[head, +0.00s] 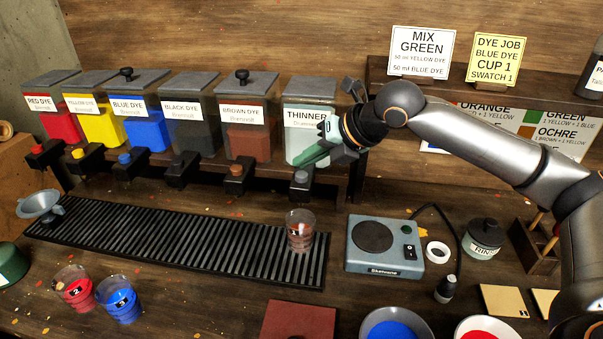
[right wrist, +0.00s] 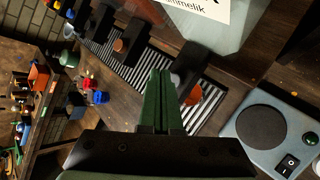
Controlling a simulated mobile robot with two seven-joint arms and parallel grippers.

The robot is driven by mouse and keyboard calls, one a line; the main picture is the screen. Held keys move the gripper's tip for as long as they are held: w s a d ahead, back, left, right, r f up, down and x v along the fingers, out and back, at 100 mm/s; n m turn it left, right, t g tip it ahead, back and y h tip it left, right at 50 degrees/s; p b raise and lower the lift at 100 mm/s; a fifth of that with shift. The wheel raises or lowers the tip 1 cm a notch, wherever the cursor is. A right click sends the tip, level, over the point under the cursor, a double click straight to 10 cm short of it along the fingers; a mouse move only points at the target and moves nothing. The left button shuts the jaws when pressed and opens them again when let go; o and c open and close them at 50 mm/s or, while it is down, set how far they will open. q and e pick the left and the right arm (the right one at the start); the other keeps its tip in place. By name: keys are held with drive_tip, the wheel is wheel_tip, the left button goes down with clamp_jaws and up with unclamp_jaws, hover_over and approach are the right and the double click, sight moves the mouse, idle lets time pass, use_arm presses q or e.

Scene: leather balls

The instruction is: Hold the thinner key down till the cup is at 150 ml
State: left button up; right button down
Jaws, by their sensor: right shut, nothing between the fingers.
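The thinner tank (head: 308,120) is the rightmost in the row, with a white label. Its grey key (head: 301,178) is on a dark tap at the tank's foot. A clear cup (head: 300,232) stands on the slatted rack below that tap; its level and marks are too small to read. My right gripper (head: 308,161) has its green fingers shut and empty, just above the key; I cannot tell whether they touch it. In the right wrist view the shut fingers (right wrist: 160,75) are beside the dark tap (right wrist: 188,68). My left gripper is not in view.
Tanks of red, yellow, blue, black and brown dye stand left of the thinner. A hot plate (head: 384,246) is right of the rack (head: 180,240). Cups of red (head: 75,290) and blue (head: 122,300) stand in front of it. A shelf with signs is at the back right.

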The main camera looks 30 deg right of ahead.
sight(306, 182)
drive_tip(key=shift+f, duration=0.15)
drive_tip(key=shift+f, duration=0.25)
drive_tip(key=shift+f, duration=0.65)
idle(1.7)
drive_tip(key=shift+r+p, duration=0.1)
drive_tip(key=shift+p, duration=0.2)
drive_tip(key=shift+r+p, duration=0.95)
drive_tip(key=shift+p, duration=0.35)
wheel_tip(306, 182, up, 3)
drive_tip(key=shift+f+p, duration=0.1)
drive_tip(key=shift+p, duration=1.15)
drive_tip(key=shift+r, duration=1.05)
